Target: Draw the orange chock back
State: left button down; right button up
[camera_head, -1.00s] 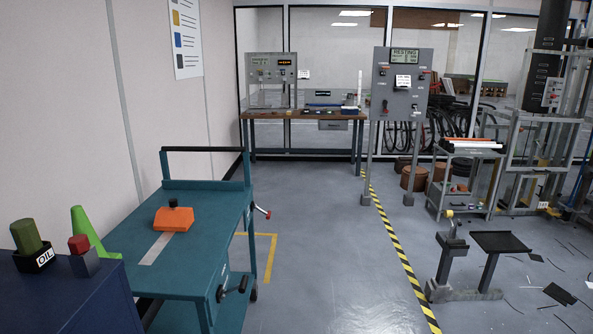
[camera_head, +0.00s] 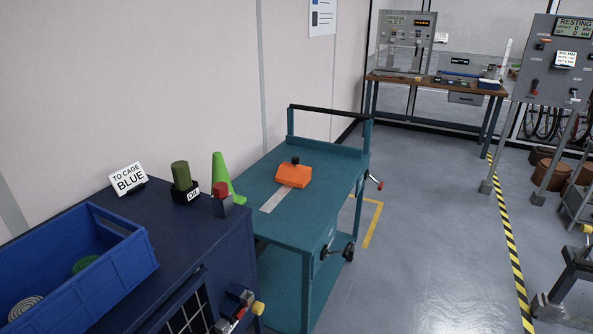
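The orange chock (camera_head: 293,176) sits on the top of the teal cart (camera_head: 262,182), with a small black knob on its upper face. It lies at the far end of a pale strip (camera_head: 277,200) that runs along the cart top towards me. Neither of my grippers is in view.
A dark blue cabinet (camera_head: 190,235) stands at the near left, bearing a blue crate (camera_head: 75,275), a "TO CAGE BLUE" sign (camera_head: 128,179), an oil holder (camera_head: 185,190), a red-topped block (camera_head: 221,200) and a green cone (camera_head: 222,175). Open floor (camera_head: 430,260) lies right of the cart.

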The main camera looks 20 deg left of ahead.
aim_at(293, 173)
jog(key=i+l+u, duration=0.2)
jog(key=i, duration=0.4)
jog(key=i+l+u, duration=0.2)
jog(key=i+l, duration=0.3)
